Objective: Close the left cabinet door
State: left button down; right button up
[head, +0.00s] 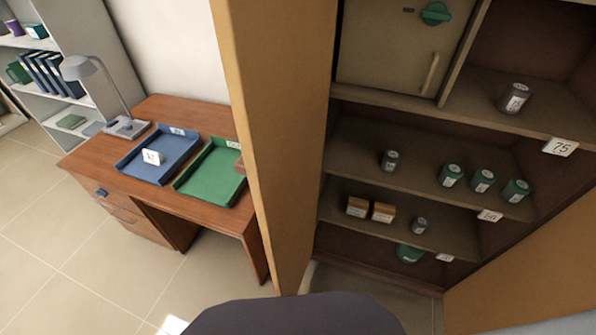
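The cabinet is open, with its shelves (400,171) in plain view. The left cabinet door (280,120) is a tall yellow-brown panel that stands swung open at the left side of the cabinet, coming out towards me. Its top runs out of the picture, and I cannot see its handle. The right cabinet door (540,268) also stands open, at the lower right. Neither of my grippers is in view.
Inside the cabinet are a beige box (395,45) with a green knob, several jars (483,180) and small brown boxes (370,209). Left of the door stands a wooden desk (150,110) with a blue tray (133,168), a green tray (212,180) and a lamp (85,68).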

aim_at(277, 56)
jog(key=j+z, duration=0.4)
jog(key=j, duration=0.2)
jog(key=j+z, duration=0.45)
jog(key=k+j+z, duration=0.15)
jog(key=j+z, duration=0.25)
jog(key=j, duration=0.25)
